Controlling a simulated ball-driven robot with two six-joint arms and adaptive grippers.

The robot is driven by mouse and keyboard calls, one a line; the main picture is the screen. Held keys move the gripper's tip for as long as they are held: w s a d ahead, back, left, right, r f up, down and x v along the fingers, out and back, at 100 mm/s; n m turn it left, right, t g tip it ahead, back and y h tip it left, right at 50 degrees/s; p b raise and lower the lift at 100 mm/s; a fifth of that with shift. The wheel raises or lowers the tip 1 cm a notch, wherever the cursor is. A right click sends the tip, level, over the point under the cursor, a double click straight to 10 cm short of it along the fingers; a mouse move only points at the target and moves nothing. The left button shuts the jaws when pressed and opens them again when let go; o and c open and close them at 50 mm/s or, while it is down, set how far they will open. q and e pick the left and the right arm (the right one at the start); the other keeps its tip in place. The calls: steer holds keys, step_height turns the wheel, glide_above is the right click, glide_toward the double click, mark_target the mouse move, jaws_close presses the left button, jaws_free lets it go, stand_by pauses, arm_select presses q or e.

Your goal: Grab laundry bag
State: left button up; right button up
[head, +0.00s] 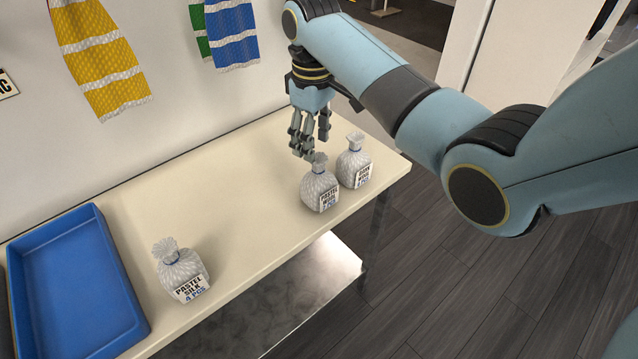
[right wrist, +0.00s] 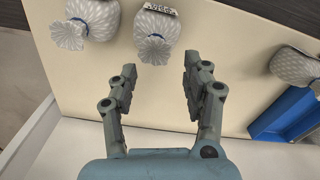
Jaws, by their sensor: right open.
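Three whitish laundry bags with tied, ruffled tops stand on the cream table. The "Pastel Silk" bag (head: 181,268) is at the front left, beside the blue tray. A second "Pastel" bag (head: 319,186), its label partly unclear, stands right of centre. A "Dark" bag (head: 355,162) stands just behind it to the right. My right gripper (head: 308,152) is open and empty above the table, just behind the middle bag's top. In the right wrist view the middle bag (right wrist: 157,32) lies beyond the open fingertips, apart from them. My left gripper is not in view.
A blue tray (head: 75,290) sits at the table's left end; its corner shows in the right wrist view. Striped yellow (head: 98,55) and blue (head: 231,35) cloths hang at the wall. The table's middle is clear.

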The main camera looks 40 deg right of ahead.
mark_target(318, 159)
steer(key=f, duration=0.7)
steer(key=shift+s+d+f, duration=0.15)
steer(key=shift+d+f, duration=0.25)
jaws_close()
